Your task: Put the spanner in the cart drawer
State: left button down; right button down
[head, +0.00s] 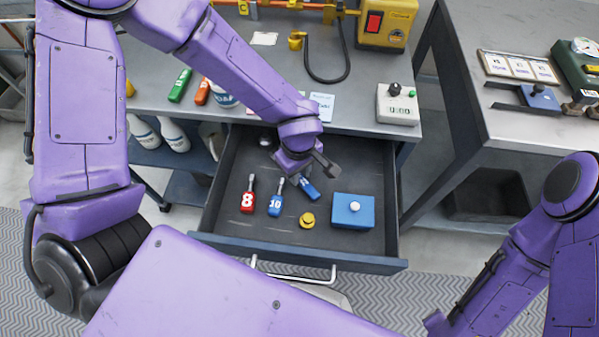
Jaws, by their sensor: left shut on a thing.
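My left gripper (308,177) reaches into the open cart drawer (230,243) near its back middle. It is shut on a small blue-handled tool (310,191), which looks like the spanner; the gripper hides its upper part. I cannot tell whether the tool touches the drawer floor. To its left in the drawer lie a red-handled tool marked 8 (248,199) and a blue-handled tool marked 10 (276,205). My right arm shows at the lower right, but its gripper is not in view.
The drawer also holds a yellow round knob-like piece (307,220) and a blue box with a white knob (353,211). A grey switch box (398,104) stands on the cart top above. A grey bench (530,128) stands to the right.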

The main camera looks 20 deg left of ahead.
pick_arm(q)
jog(key=c, duration=1.2)
grip_release()
jog(key=shift+f, duration=0.15)
notch_tip(320, 180, up, 12)
jog(key=p, duration=0.3)
jog(key=shift+r, duration=0.2)
